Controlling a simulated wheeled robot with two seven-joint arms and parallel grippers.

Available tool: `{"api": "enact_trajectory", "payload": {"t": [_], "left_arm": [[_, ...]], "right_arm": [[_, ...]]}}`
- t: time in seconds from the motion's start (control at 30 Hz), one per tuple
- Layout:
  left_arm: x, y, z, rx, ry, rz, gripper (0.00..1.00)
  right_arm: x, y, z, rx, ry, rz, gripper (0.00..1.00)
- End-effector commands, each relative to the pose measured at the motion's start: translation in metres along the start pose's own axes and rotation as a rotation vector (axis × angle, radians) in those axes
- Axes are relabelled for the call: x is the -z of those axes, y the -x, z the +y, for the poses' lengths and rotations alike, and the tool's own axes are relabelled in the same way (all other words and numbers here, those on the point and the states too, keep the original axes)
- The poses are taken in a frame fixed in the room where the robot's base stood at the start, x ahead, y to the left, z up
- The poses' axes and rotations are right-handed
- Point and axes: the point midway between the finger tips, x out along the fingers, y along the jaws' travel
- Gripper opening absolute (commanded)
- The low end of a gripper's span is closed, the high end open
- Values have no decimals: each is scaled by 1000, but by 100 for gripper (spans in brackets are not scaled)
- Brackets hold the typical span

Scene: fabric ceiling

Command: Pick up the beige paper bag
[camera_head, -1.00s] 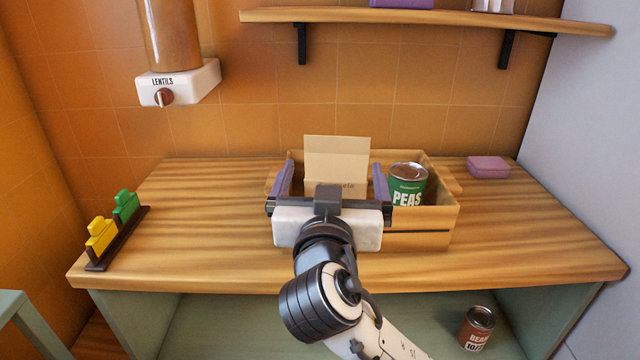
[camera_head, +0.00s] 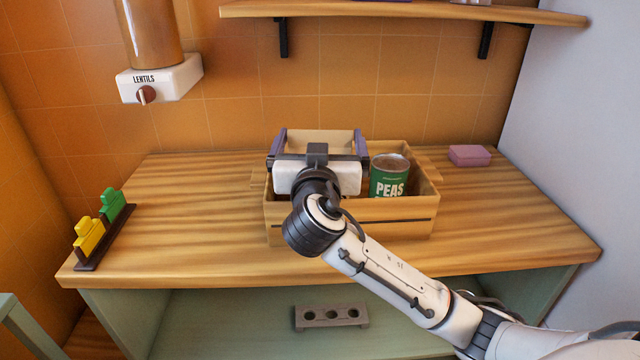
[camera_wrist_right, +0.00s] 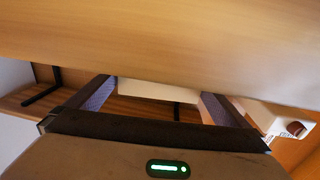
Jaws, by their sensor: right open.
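The beige paper bag (camera_head: 318,141) stands in the left part of a wooden crate (camera_head: 352,220) on the counter. Only its upper part shows in the head view; my right gripper and the crate's front hide the rest. My right gripper (camera_head: 320,143) is open, with its purple-lined fingers on the left and right of the bag. In the right wrist view, a pale beige strip of the bag (camera_wrist_right: 157,90) shows between the fingers (camera_wrist_right: 155,100). Contact between fingers and bag cannot be told. My left gripper is out of view.
A green peas can (camera_head: 389,177) stands in the crate, right of my gripper. A pink block (camera_head: 470,155) lies at the back right. A rack with yellow and green pieces (camera_head: 100,236) stands at left. The lentils dispenser (camera_head: 160,78) and wall shelf (camera_head: 400,12) are above.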

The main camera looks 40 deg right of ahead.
Motion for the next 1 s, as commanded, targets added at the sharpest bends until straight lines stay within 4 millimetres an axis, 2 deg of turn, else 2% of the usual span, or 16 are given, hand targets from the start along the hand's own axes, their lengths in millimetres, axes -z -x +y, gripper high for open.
{"api": "enact_trajectory", "payload": {"t": [0.07, 0.4, 0.77, 0.87, 1.0], "left_arm": [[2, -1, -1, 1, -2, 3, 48], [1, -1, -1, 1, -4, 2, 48], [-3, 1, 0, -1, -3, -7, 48], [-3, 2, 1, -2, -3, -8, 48], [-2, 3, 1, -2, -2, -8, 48]], "right_arm": [[0, 0, 0, 0, 0, 0, 98], [0, 1, 0, 0, 0, -1, 41], [8, 1, 0, -1, -4, 4, 41], [17, 1, 0, -1, -5, 5, 41], [43, 1, 0, 1, -9, 6, 41]]}}
